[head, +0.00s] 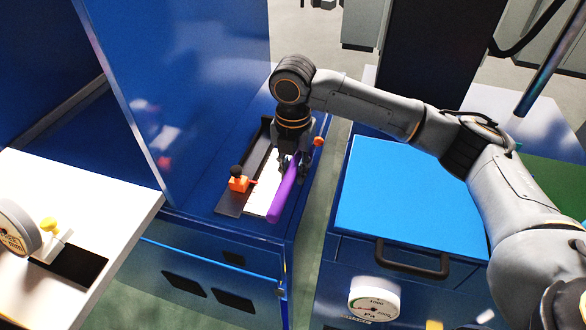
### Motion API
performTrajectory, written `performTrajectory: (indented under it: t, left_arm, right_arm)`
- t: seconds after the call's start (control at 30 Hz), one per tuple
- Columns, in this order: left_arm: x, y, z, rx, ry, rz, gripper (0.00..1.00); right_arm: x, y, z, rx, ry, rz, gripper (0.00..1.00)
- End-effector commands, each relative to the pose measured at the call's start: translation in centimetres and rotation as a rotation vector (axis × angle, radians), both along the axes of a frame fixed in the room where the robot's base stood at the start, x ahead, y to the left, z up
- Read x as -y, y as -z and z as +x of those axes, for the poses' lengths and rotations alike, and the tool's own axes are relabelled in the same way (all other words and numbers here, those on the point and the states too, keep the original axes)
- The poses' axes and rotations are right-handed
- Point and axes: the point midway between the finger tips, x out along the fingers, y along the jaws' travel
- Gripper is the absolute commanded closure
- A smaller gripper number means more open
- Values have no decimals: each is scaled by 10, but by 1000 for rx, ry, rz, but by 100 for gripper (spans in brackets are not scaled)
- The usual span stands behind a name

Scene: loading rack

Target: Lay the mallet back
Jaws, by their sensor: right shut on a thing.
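The mallet (282,200) shows as a purple handle over the white and dark tray (229,203) on the blue cabinet. Its far end is hidden behind my right gripper. My right gripper (291,170) points down and is shut on the mallet. I cannot tell whether the mallet touches the tray. The near end of the handle reaches close to the tray's front edge. My left gripper is not in the head view.
An orange clamp with a black knob (238,181) sits at the tray's left side. A tall blue panel (190,90) stands left of the tray. A blue-topped cabinet (405,195) with a black handle stands right, across a floor gap. A white table (75,190) is at left.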

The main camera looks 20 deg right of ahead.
Motion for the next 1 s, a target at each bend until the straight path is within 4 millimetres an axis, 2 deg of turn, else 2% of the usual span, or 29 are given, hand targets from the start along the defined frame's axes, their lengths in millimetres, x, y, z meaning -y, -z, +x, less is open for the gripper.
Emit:
performTrajectory:
  t: [0.03,0.1,0.23,0.4,0.43,0.53,0.83,1.0]
  left_arm:
    - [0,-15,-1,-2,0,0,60]
    - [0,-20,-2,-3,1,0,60]
    - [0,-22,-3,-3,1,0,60]
    - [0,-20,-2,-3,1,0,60]
    - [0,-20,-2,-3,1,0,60]
    - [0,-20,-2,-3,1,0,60]
    - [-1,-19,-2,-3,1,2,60]
    - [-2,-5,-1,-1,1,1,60]
  right_arm:
    - [0,-3,0,-1,-1,-1,100]
    - [-1,4,0,1,-2,1,100]
    - [-1,12,0,4,-3,1,100]
    - [-1,14,0,5,-3,2,100]
    - [-1,15,-1,2,-3,1,73]
    - [-1,14,-1,2,-3,1,54]
    - [-1,15,0,3,-3,0,54]
    - [-1,22,0,3,-3,0,54]
